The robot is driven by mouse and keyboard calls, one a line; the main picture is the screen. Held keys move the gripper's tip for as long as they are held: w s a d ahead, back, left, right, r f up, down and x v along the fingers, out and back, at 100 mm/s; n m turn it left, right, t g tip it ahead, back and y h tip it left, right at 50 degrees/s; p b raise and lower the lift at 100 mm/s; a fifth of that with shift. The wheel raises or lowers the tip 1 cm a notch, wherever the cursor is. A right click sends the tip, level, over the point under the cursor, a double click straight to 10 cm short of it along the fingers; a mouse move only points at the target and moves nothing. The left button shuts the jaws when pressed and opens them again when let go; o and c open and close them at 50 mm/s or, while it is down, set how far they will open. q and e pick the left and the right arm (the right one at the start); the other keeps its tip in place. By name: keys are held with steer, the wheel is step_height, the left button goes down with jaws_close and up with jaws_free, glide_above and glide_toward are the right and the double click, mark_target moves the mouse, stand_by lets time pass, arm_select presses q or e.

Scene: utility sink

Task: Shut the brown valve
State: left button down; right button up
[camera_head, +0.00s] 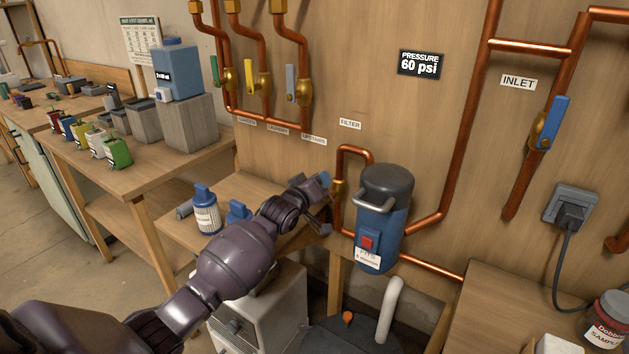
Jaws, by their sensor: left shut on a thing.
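My left gripper (322,194) reaches in from the lower left to the small valve on the copper pipe beside the filter. It is shut on a small blue piece (325,179), which looks like this valve's handle; the fingers partly hide it. The valve's brass body (338,187) shows just right of the fingers. No handle that is clearly brown shows. My right gripper is out of view.
The blue filter canister (392,228) with a dark lid stands close right of my gripper. A blue-capped bottle (206,212) stands on a low shelf to the left. Copper pipes (467,140) run along the wall. A pressure sign (421,65) reads 60 psi.

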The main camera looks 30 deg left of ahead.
arm_select(q)
steer(key=shift+a+f+n, duration=0.3)
steer(key=shift+a+n, duration=0.1)
steer(key=shift+n, duration=0.6)
steer(key=f+n, duration=0.1)
steer(key=n, duration=0.2)
steer(key=a+f+n, duration=0.1)
steer(key=n, duration=0.1)
steer(key=f+n, duration=0.2)
steer(key=n, duration=0.1)
steer(key=shift+w+a+n, duration=0.1)
steer(key=shift+a+n, duration=0.1)
steer(key=shift+n, duration=0.1)
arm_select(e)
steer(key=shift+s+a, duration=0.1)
arm_select(q)
steer(key=c, duration=1)
jaws_free()
steer(key=shift+o, duration=0.2)
steer(key=shift+r, duration=0.1)
